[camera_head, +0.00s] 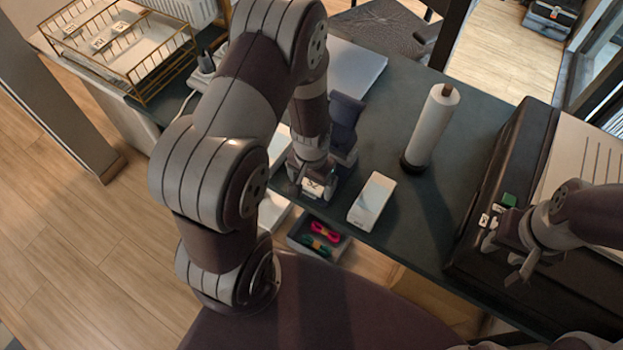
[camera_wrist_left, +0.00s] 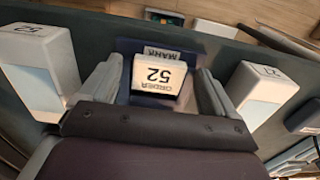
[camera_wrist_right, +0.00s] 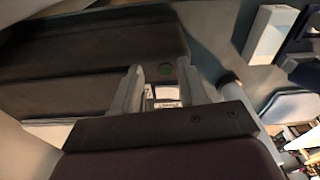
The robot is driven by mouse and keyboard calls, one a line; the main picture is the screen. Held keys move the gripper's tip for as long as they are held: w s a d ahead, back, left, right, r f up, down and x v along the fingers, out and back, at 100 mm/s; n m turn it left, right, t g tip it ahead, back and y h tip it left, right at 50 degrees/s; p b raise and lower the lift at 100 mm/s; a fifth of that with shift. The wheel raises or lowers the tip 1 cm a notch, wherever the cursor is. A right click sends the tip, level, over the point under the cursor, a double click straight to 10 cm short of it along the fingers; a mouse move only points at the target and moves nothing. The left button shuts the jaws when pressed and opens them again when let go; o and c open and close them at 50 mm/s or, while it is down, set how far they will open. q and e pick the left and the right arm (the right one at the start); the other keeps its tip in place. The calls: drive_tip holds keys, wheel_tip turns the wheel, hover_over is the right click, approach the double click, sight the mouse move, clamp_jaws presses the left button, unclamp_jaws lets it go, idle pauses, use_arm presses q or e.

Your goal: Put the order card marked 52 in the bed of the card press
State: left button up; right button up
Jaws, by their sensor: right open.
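The order card marked 52 (camera_wrist_left: 160,75) is white, its print upside down in the left wrist view. It lies within a dark blue device with a strip lettered like "MARK" (camera_wrist_left: 160,53), apparently the card press. My left gripper (camera_wrist_left: 160,68) has a finger on each side of the card, with small gaps showing. In the head view the card (camera_head: 313,188) shows at my left gripper (camera_head: 310,178), in front of the blue press (camera_head: 346,112). Whether the card rests fully on the bed is unclear. My right gripper (camera_wrist_right: 172,80) is open over a black case, with small white pieces (camera_wrist_right: 165,93) between its fingers.
White boxes stand either side of the press, left (camera_wrist_left: 38,70) and right (camera_wrist_left: 262,90) in the left wrist view. A paper roll (camera_head: 432,125) stands on the dark table (camera_head: 385,90). The black case (camera_head: 500,170) fills the right side. A tray with coloured cords (camera_head: 320,238) sits below the edge.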

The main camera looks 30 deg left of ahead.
sight(311, 187)
use_arm(q)
drive_tip(key=shift+r, duration=0.35)
use_arm(e)
drive_tip(key=shift+r, duration=0.25)
drive_tip(key=shift+r+p, duration=0.45)
drive_tip(key=shift+p, duration=0.2)
drive_tip(key=shift+s, duration=0.15)
use_arm(q)
drive_tip(key=s+d+r, duration=0.1)
drive_tip(key=s+r, duration=0.1)
drive_tip(key=r, duration=0.6)
drive_tip(key=s+d+r+t, duration=0.1)
drive_tip(key=s+r, duration=0.1)
drive_tip(key=r, duration=0.6)
drive_tip(key=shift+d+r+n, duration=0.2)
drive_tip(key=shift+r+n, duration=0.1)
drive_tip(key=shift+r, duration=0.1)
use_arm(e)
drive_tip(key=shift+w, duration=0.2)
use_arm(q)
drive_tip(key=shift+s, duration=0.15)
use_arm(e)
drive_tip(key=shift+s, duration=0.1)
